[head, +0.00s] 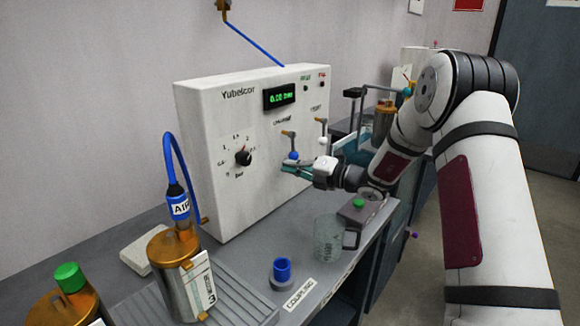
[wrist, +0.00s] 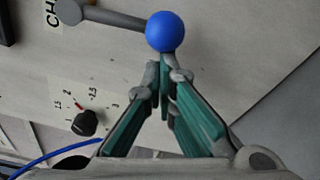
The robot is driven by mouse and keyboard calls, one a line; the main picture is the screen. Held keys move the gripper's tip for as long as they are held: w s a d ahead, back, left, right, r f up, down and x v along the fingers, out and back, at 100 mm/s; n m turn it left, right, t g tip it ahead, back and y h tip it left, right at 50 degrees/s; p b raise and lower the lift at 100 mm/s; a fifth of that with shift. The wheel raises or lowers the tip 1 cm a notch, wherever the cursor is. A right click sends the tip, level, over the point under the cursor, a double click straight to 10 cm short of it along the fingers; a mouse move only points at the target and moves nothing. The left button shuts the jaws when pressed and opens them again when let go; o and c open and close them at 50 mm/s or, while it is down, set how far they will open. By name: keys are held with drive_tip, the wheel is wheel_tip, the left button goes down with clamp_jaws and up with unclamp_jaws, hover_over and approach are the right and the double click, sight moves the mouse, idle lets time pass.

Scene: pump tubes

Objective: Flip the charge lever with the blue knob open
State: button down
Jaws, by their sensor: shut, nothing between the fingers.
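The charge lever with the blue knob is on the front of the white pump panel (head: 262,185). In the head view its blue knob (head: 293,156) hangs below its pivot, just above my gripper (head: 286,168). In the wrist view the blue knob (wrist: 167,32) sits just beyond my fingertips, at the end of a grey lever arm (wrist: 115,17). My gripper (wrist: 163,62) has its green-padded fingers together at the tips, with nothing between them. The wrist view does not make clear whether the tips touch the knob.
A second lever with a white knob (head: 322,141) is just right of the blue one. A black dial (head: 243,158) is to the left.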

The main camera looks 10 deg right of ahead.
drive_tip(key=d+n, duration=0.1)
drive_tip(key=w+d+n, duration=0.1)
drive_tip(key=n, duration=0.1)
drive_tip(key=shift+w+f+h+b, duration=0.2)
drive_tip(key=shift+w+h+b, duration=0.05)
drive_tip(key=shift+h+b, duration=0.1)
drive_tip(key=w+d+r+n+b, duration=0.1)
drive_tip(key=n, duration=0.2)
drive_tip(key=w+d+r+n+h+b, duration=0.1)
drive_tip(key=d+n, duration=0.1)
drive_tip(key=n, duration=0.1)
drive_tip(key=w+d+r+n+b, duration=0.1)
drive_tip(key=d+n+b, duration=0.1)
drive_tip(key=n, duration=0.1)
drive_tip(key=shift+w+d+t+h, duration=0.1)
drive_tip(key=shift+w+t+h, duration=0.2)
drive_tip(key=shift+w+h, duration=0.1)
wheel_tip(320, 180, down, 4)
drive_tip(key=f+b, duration=0.1)
drive_tip(key=b, duration=0.2)
drive_tip(key=r+p+v, duration=0.1)
drive_tip(key=p+v, duration=0.1)
drive_tip(key=v, duration=0.7)
drive_tip(key=shift+s, duration=0.2)
